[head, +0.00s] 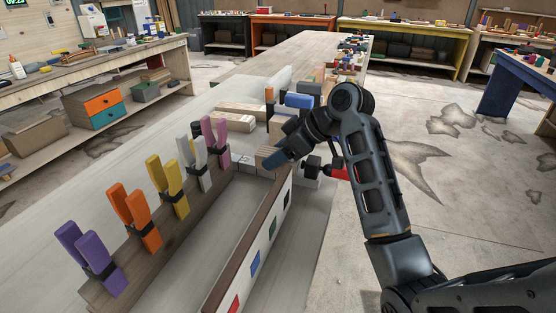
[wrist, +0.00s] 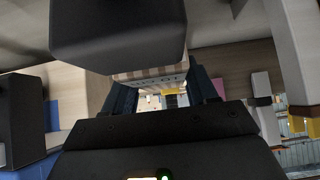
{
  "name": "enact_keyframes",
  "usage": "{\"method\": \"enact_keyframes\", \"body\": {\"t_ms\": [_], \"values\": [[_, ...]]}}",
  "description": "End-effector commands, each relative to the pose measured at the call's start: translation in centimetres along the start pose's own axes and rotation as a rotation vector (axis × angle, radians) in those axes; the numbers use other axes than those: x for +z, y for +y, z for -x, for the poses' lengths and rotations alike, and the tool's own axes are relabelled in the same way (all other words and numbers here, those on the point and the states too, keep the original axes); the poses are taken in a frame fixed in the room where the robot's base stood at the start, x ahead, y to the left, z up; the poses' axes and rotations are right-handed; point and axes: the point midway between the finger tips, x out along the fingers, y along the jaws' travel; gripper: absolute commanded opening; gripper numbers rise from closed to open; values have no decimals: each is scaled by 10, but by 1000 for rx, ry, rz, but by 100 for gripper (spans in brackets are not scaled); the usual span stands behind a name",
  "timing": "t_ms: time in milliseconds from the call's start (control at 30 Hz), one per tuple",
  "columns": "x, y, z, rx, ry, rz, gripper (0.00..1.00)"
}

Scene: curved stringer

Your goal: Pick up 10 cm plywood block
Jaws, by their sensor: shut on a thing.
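The 10 cm plywood block shows in the wrist view (wrist: 150,75) as a striped, light-brown piece with dark lettering, between the two dark blue-grey fingers. My gripper (wrist: 163,93) is shut on it. In the head view my gripper (head: 275,165) points down and left at the far end of the white panel. A tan block face (head: 266,153) shows beside the finger there. The large dark body in the wrist view hides part of the block. I cannot tell whether the block touches what is beneath it.
Purple (head: 92,258), orange (head: 137,218), yellow (head: 168,188), grey (head: 198,163) and pink (head: 215,142) clamps stand along a wooden strip at left. More wooden blocks (head: 238,138) lie behind the gripper. A white panel with coloured squares (head: 262,246) runs along the bench's right side. Open floor lies right.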

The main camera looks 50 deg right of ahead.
Motion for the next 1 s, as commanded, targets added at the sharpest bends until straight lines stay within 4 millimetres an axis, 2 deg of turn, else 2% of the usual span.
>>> {"method": "enact_keyframes", "body": {"t_ms": [100,367,567,733,1000], "values": [[0,0,0,1,1,0,24],[-2,0,2,1,1,1,24],[-12,1,12,2,3,3,24],[-32,2,32,4,3,4,24],[-23,40,82,5,2,-1,24]]}}
